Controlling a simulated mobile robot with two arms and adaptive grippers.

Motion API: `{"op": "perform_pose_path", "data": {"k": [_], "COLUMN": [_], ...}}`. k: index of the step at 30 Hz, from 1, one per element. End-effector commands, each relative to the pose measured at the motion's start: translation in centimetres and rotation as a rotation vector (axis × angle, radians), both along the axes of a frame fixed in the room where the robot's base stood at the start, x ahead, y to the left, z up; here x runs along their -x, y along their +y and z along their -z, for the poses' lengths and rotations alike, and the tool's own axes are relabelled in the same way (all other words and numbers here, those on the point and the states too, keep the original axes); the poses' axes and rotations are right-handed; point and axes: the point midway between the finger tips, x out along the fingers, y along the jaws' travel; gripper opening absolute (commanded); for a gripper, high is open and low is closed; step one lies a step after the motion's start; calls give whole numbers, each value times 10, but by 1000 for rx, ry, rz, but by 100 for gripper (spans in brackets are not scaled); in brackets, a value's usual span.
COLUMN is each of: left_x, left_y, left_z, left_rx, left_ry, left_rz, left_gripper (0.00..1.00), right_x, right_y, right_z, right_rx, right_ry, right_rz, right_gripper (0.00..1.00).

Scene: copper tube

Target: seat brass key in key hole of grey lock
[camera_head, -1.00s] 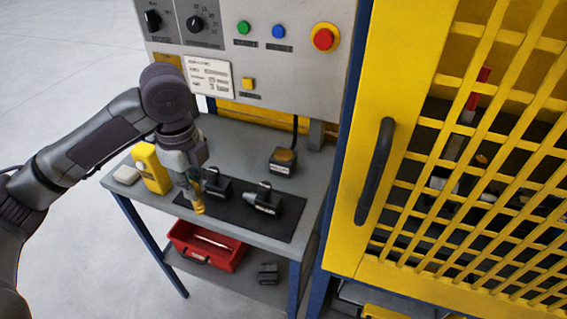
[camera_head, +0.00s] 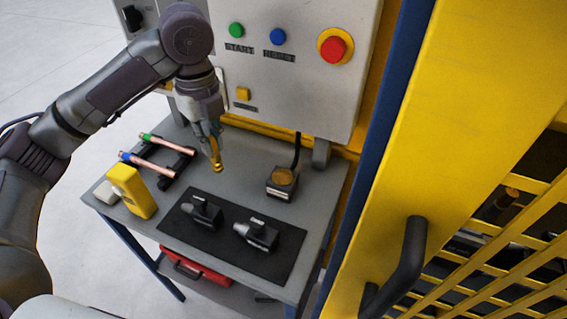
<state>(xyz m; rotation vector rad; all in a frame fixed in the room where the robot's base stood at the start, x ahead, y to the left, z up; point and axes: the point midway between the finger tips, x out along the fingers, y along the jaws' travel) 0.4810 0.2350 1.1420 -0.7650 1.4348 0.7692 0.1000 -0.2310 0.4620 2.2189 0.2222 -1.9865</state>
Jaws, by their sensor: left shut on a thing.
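My left gripper (camera_head: 212,140) is shut on a small brass piece, which I take for the brass key (camera_head: 216,163). It points down and hangs in front of the grey panel, over the back of the grey bench. My fingers hide its upper part. To its right a grey block (camera_head: 321,153) sits at the panel's lower edge; it may be the grey lock, but I cannot make out a key hole. The held piece is apart from it. My right gripper is not in view.
The bench (camera_head: 225,262) bears a black mat (camera_head: 222,246) with two dark clamp-like devices, a cabled box (camera_head: 282,184), a yellow device (camera_head: 132,190) and a rack with copper tubes (camera_head: 148,167). A yellow guard door with a dark handle (camera_head: 400,268) stands at right.

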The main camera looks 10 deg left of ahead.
Motion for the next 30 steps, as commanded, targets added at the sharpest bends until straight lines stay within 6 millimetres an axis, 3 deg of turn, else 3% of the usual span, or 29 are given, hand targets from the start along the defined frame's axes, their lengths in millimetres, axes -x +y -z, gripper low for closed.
{"op": "perform_pose_path", "data": {"k": [1,7,17,30], "left_x": [-8,-38,-80,-80], "left_y": [-15,-60,-120,-120], "left_z": [-4,-4,-5,76], "left_rx": [4,3,1,-1], "left_ry": [1,2,1,2], "left_rz": [5,3,-1,-2], "left_gripper": [0,0,0,0], "right_x": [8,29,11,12], "right_y": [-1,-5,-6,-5], "right_z": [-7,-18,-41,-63], "right_rx": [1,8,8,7], "right_ry": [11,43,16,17], "right_rz": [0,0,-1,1], "right_gripper": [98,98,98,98]}}
